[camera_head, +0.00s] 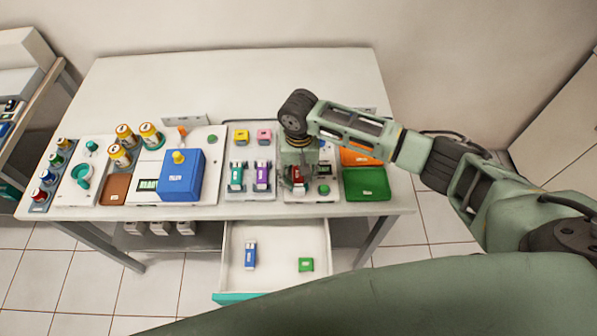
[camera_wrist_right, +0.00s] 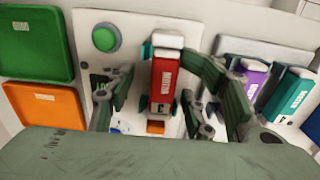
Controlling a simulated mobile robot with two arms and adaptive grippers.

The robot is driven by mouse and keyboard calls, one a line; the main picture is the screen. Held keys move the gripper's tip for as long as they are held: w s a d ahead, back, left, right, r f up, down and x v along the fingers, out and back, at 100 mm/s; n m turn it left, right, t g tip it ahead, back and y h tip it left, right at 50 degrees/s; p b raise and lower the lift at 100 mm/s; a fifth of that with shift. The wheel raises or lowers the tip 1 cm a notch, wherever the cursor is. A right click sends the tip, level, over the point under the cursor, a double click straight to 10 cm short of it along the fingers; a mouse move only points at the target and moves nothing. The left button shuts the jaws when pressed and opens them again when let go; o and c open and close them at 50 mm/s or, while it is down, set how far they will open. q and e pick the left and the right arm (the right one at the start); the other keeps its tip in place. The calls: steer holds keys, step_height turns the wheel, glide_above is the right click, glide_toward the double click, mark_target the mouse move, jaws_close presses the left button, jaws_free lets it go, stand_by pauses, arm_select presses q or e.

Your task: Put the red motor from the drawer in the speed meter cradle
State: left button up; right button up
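The red motor (camera_wrist_right: 166,85) stands between the fingers of my right gripper (camera_wrist_right: 165,100), with a gap on each side. Teal cradle parts (camera_wrist_right: 146,76) show beside it, on the white panel with the green button (camera_wrist_right: 105,38). It looks set in the speed meter cradle, but its seating is partly hidden. In the head view the red motor (camera_head: 299,182) shows just below my right gripper (camera_head: 298,166), at the speed meter (camera_head: 312,196). The open drawer (camera_head: 276,272) holds a blue motor (camera_head: 250,254) and a green block (camera_head: 306,264). My left gripper is out of view.
Teal (camera_head: 236,177) and purple (camera_head: 262,176) motors stand left of the speed meter. A green tray (camera_head: 367,184) and an orange tray (camera_head: 360,155) lie to its right. A blue box (camera_head: 181,178) and several jars stand further left. The table's back is clear.

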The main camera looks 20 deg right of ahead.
steer(key=shift+d, duration=0.1)
step_height(320, 180, up, 12)
stand_by(0.7)
